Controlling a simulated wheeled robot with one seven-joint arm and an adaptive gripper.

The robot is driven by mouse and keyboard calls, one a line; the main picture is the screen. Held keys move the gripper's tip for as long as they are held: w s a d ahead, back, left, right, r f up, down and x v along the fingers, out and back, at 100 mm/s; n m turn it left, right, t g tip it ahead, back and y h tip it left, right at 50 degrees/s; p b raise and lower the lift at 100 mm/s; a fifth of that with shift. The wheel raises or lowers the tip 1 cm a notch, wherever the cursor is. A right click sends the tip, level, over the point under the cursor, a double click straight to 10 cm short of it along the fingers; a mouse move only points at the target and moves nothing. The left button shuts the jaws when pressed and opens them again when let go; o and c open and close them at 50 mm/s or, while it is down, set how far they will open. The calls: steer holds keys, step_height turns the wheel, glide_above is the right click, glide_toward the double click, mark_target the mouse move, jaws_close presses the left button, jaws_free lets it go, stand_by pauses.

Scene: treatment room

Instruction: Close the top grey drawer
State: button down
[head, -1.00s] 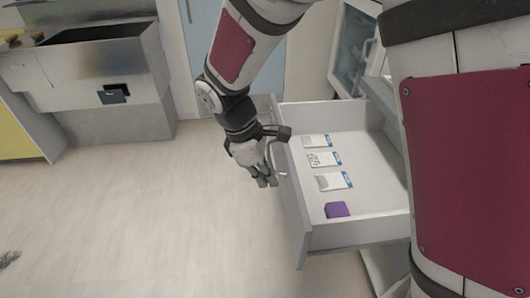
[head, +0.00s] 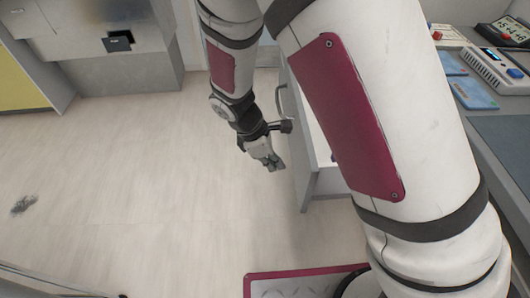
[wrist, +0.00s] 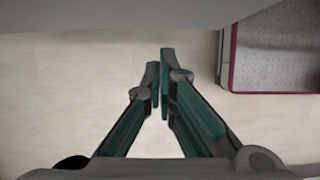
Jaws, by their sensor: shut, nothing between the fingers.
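The grey drawer (head: 302,160) stands out from its cabinet in the head view, with its front panel and bar handle (head: 281,102) facing left. My upper arm covers most of its inside, so how far it stands out is hard to tell. My gripper (head: 277,165) is just left of the drawer front, pointing down, below and beside the handle and apart from it. In the wrist view my gripper (wrist: 160,58) has its fingers together with nothing between them, over the pale floor. A pale grey surface crosses the top of that view, too close to identify.
A metal unit (head: 120,60) stands at the back left.

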steer(key=shift+d+r, duration=0.2)
steer(key=shift+d, duration=1.4)
steer(key=shift+d, duration=0.1)
steer(key=d+p, duration=0.2)
steer(key=d, duration=3)
steer(key=shift+d+p, duration=0.35)
